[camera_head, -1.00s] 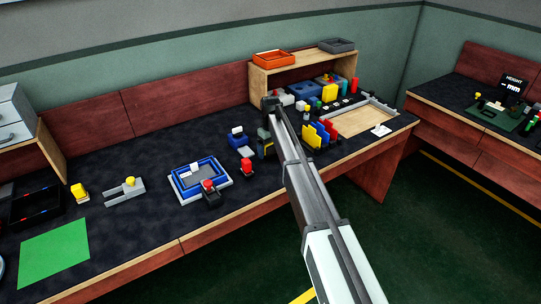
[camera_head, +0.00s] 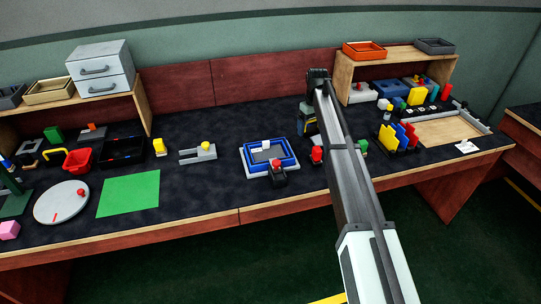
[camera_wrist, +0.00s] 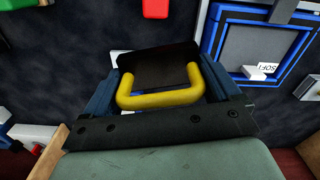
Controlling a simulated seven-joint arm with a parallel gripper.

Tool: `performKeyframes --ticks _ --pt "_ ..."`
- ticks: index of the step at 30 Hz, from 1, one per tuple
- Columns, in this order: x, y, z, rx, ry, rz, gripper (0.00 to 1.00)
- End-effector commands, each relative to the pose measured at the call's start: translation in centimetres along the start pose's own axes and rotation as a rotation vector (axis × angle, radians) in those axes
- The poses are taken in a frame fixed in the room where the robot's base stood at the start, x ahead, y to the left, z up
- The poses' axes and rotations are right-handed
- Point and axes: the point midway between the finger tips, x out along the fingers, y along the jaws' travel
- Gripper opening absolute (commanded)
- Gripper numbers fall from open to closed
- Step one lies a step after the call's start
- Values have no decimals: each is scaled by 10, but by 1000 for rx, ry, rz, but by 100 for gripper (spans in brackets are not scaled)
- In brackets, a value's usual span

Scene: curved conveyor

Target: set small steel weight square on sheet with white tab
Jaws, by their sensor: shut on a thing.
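My gripper (camera_head: 309,124) is above the dark bench top, just right of the blue-framed tray (camera_head: 294,160). In the wrist view its two blue fingers (camera_wrist: 160,88) are shut on a dark block, which I take for the steel weight (camera_wrist: 158,62), with a yellow bar handle (camera_wrist: 160,101). The block's underside is hidden. The grey sheet (camera_head: 262,157) lies inside the blue frame, with a white tab at its edge. The wrist view shows this sheet (camera_wrist: 250,45) at the upper right, apart from the block, and its lettered white tab (camera_wrist: 259,72).
A red-topped piece (camera_head: 277,168) stands at the tray's front edge and another (camera_head: 316,153) to its right, close to my arm. A grey fixture with a yellow knob (camera_head: 205,148) and a green sheet (camera_head: 128,196) lie left. Upright coloured plates (camera_head: 398,134) stand right.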

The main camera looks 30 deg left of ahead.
Motion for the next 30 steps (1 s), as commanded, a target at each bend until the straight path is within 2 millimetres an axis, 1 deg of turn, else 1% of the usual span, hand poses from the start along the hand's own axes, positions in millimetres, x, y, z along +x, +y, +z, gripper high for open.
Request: performKeyframes --ticks 1,6,9,12,16,19,30 --pt "-4 -22 -9 -26 4 2 34" --pt "-11 -82 -30 -95 12 4 34" --pt "-16 -109 -38 -126 15 5 34" --pt "-19 -132 -43 -142 17 5 34" --pt "-24 -157 -46 -142 17 4 34" --pt "-28 -167 -44 -96 14 2 34" --pt "-28 -166 -36 144 -9 -4 34"
